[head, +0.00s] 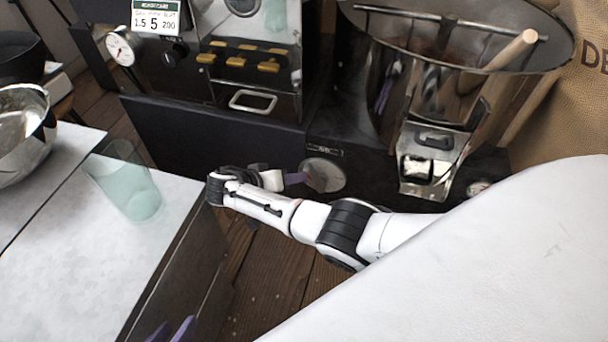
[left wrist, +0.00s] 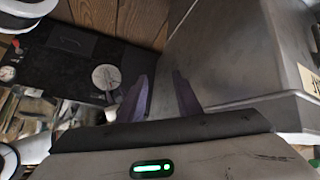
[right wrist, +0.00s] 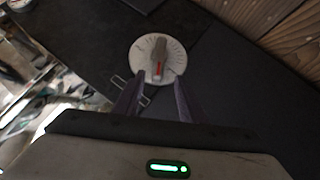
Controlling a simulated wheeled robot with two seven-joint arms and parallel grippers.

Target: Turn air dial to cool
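The air dial (head: 325,176) is a pale round disc on the low black front of the machine, partly covered by my right gripper in the head view. In the right wrist view the dial (right wrist: 145,47) has marks around its face and a grey knob with a red line, roughly upright there. My right gripper (right wrist: 157,84) is open, its purple fingers apart just short of the knob, nothing between them. My left gripper (head: 173,329) is at the bottom of the head view by the table's edge. In the left wrist view (left wrist: 160,78) it is open and empty; the dial (left wrist: 106,77) shows beyond it.
A pale worktop (head: 75,270) at the left bears a clear greenish cup (head: 125,182) and a metal bowl (head: 20,135). A metal drum (head: 390,85) with a chute (head: 430,165) stands right of the dial. Wooden floor (head: 265,285) lies between worktop and machine.

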